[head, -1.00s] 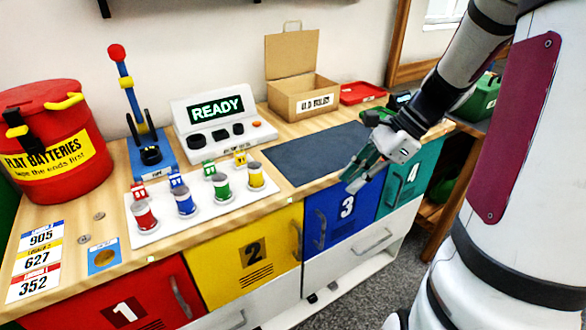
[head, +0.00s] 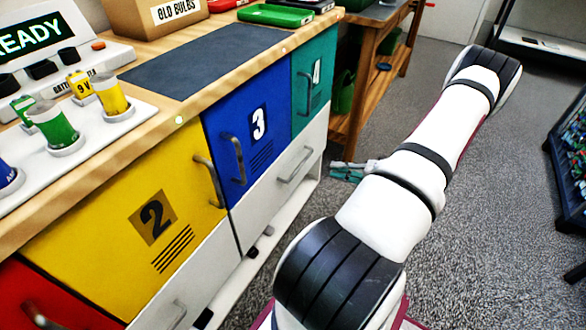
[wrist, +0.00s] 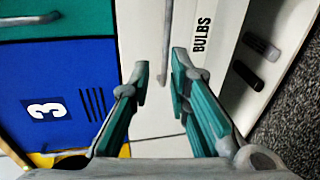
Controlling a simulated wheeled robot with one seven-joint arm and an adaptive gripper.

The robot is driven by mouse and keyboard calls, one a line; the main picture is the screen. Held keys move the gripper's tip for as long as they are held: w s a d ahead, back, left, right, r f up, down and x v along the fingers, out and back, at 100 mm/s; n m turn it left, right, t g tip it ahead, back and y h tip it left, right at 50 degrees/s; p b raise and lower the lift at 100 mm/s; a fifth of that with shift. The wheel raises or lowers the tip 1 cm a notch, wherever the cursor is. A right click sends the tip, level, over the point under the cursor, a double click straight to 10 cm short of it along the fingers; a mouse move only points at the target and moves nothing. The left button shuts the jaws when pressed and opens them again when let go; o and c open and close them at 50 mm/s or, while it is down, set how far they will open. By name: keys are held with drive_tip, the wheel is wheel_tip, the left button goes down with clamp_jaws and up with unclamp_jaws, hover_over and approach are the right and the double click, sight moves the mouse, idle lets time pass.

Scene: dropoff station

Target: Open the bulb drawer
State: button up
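The bulb drawer (head: 277,187) is the white drawer low on the counter's right side, under the blue and teal doors; it looks closed. The wrist view shows its white front (wrist: 217,25) lettered "BULBS". Its grey bar handle (head: 295,165) also shows in the wrist view (wrist: 165,38), with one end between my fingertips. My gripper (wrist: 160,75) is open, with a teal finger on either side of the handle's line. In the head view my gripper (head: 347,171) is just right of the drawer, partly hidden by my arm. I cannot tell whether the fingers touch the handle.
The blue door 3 (head: 234,135), teal door 4 (head: 309,75) and yellow door 2 (head: 130,225) are shut, with protruding handles. A wooden table (head: 368,55) stands beyond the counter. Grey carpet (head: 490,190) is open to the right. A dark rack (head: 572,165) stands at the right edge.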

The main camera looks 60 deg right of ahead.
sight(302, 163)
drive_tip(key=shift+m+h, duration=0.4)
drive_tip(key=shift+h, duration=0.1)
drive_tip(key=b+x, duration=0.1)
drive_tip(key=x, duration=0.3)
drive_tip(key=b+x, duration=0.1)
drive_tip(key=x, duration=0.4)
drive_tip(key=f+b+x, duration=0.1)
drive_tip(key=b+x, duration=0.1)
drive_tip(key=x, duration=0.2)
drive_tip(key=shift+w+d, duration=0.1)
drive_tip(key=shift+w, duration=0.2)
drive_tip(key=shift+c, duration=0.4)
clamp_jaws()
